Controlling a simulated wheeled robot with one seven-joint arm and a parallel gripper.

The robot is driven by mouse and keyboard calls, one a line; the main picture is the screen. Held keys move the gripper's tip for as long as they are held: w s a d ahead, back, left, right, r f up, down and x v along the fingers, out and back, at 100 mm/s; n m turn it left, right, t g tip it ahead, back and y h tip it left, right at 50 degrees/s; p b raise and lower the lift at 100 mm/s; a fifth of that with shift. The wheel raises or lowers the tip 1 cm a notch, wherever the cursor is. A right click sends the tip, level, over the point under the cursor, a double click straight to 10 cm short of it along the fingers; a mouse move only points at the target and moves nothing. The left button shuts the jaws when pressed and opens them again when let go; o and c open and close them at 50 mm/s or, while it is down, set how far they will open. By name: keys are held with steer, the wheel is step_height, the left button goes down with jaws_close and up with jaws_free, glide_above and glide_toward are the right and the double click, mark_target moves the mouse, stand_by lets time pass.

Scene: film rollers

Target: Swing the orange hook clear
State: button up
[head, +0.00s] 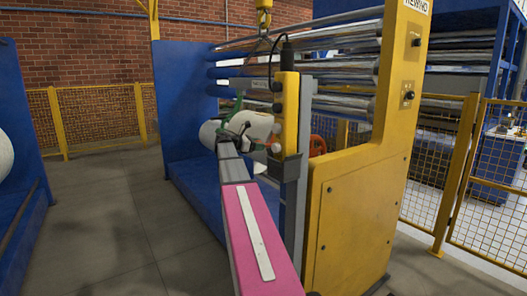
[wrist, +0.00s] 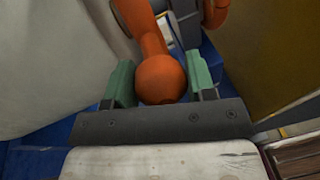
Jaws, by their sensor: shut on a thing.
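The orange hook (wrist: 153,40) shows in the wrist view as a thick curved orange bar ending in a round ball. My gripper (wrist: 163,86) has its two green fingers shut on that ball, one on each side. In the head view my gripper (head: 240,128) is at the end of my outstretched arm, in front of the white roll (head: 207,133). The hook's grip point is too small to make out there. A red-orange part (head: 318,145) shows beside the yellow cabinet; I cannot tell whether it belongs to the hook.
The white roll is close on the left in the wrist view. A yellow control box (head: 285,110) on a grey post stands just right of my arm. The yellow machine cabinet (head: 350,215) is further right, and a blue frame (head: 178,90) stands behind. Floor at left is clear.

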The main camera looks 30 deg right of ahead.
steer(key=a+r+y, duration=0.1)
steer(key=a+r, duration=0.3)
steer(key=r, duration=0.3)
steer(key=shift+s+a+r+y, duration=0.15)
steer(key=shift+a+r+y, duration=0.1)
steer(key=shift+a+y, duration=0.15)
steer(key=shift+r, duration=0.1)
steer(key=o, duration=1.2)
steer(key=shift+a, duration=0.1)
steer(key=shift+o, duration=0.2)
steer(key=v, duration=1)
steer(key=shift+a, duration=0.4)
